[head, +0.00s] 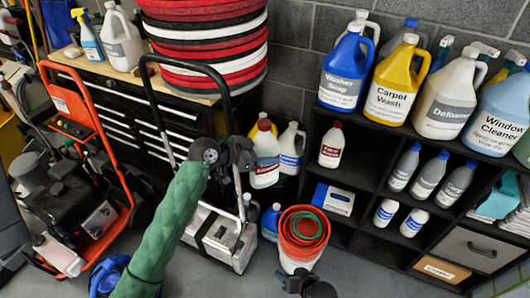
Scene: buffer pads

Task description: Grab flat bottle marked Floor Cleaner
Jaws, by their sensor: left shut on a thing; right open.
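My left gripper (241,188) is at the end of the green-sleeved arm, in front of the black-handled grey machine. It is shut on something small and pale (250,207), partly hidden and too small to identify. Beside it stand a white jug with a red label (265,165) and a white jug with a blue label (289,150). A white bottle with a red cap and red label (331,146) stands on the upper shelf; its label is not readable. I cannot read "Floor Cleaner" on any bottle. My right gripper (305,285) is open at the bottom edge, partly cut off.
Orange nested buckets (302,232) stand on the floor ahead of my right gripper. The black shelf (370,165) holds several bottles and large jugs. A stack of red, white and black pads (207,45) rises behind my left gripper. An orange-framed machine (95,150) stands left.

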